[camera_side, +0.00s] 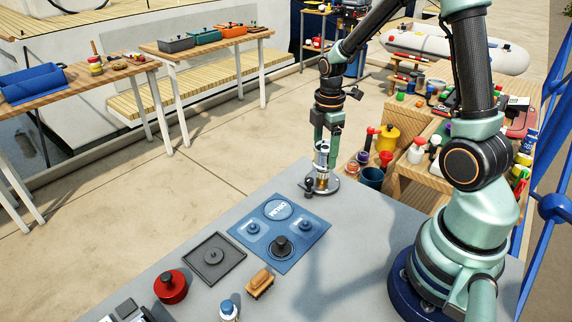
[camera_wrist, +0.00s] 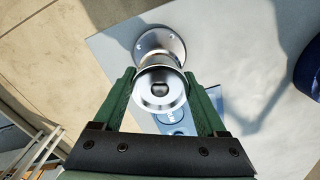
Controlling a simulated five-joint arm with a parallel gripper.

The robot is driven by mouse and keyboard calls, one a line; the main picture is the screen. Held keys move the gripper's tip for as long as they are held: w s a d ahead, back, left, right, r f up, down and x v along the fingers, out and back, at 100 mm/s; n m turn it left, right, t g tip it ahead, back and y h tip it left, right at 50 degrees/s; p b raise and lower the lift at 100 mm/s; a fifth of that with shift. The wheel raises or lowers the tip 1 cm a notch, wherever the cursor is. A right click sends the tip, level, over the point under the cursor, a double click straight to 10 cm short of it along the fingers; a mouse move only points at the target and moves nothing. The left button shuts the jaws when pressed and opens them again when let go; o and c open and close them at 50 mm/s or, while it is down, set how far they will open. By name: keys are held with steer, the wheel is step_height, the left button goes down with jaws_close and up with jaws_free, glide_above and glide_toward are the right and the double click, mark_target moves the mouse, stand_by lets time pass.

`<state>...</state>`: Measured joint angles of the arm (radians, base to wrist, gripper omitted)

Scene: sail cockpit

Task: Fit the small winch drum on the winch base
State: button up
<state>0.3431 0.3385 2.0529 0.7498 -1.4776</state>
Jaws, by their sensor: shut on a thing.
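My gripper (camera_side: 323,150) points down over the far edge of the grey table. Its green fingers are shut on the small winch drum (camera_wrist: 160,90), a shiny silver piece with a dark hole in its top. The winch base (camera_side: 322,186) is a round silver flange on the table directly below; it also shows in the wrist view (camera_wrist: 156,41), with bolt holes in its rim. The drum hides much of the base's middle in the wrist view. I cannot tell whether the drum touches the base or hangs just above it.
A dark small piece (camera_side: 307,187) is beside the base. A blue mat (camera_side: 294,257) holds several parts. Crowded side bench (camera_side: 400,178) stands right of the base.

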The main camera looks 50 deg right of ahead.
mark_target(324, 167)
steer(key=shift+f, duration=2.65)
stand_by(0.6)
steer(key=o, duration=1.6)
steer(key=shift+c, duration=0.2)
steer(key=shift+r, duration=0.1)
steer(key=shift+r, duration=4.05)
